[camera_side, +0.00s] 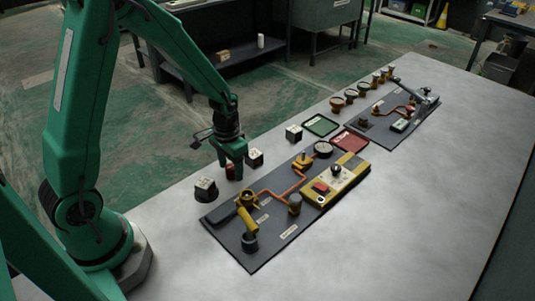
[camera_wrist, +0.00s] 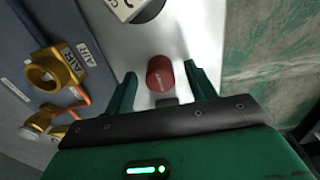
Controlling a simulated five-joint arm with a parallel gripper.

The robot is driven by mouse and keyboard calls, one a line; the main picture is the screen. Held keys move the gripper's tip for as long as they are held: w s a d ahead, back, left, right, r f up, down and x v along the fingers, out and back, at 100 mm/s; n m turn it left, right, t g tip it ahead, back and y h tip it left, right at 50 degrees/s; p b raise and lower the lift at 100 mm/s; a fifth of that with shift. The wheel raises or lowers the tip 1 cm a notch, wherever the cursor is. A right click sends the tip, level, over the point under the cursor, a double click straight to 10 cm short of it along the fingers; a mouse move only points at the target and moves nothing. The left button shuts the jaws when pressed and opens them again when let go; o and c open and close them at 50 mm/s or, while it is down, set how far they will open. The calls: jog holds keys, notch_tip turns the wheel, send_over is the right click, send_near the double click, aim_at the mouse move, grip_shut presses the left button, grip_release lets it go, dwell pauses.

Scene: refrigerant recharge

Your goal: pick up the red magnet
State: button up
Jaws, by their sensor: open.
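The red magnet (camera_side: 230,173) is a small dark red cylinder on the light grey table, just off the near panel's left side. In the wrist view the red magnet (camera_wrist: 160,74) appears between the two green fingers, near their tips, with a gap on each side. My gripper (camera_side: 231,165) is open and points down, low over the magnet. In the wrist view my gripper (camera_wrist: 160,82) holds nothing. The fingers partly cover the magnet in the side view. The exact fingertip height is hard to tell.
Labelled blocks (camera_side: 205,188), (camera_side: 255,157) and (camera_side: 293,132) stand near the table's left edge, on both sides of the magnet. The dark panel (camera_side: 275,255) carries pipes, valves and a yellow unit. A green tray (camera_side: 320,125) and a red tray (camera_side: 349,140) lie farther back. The right side is clear.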

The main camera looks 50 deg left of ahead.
jog(key=shift+f, duration=0.3)
jog(key=c, duration=1)
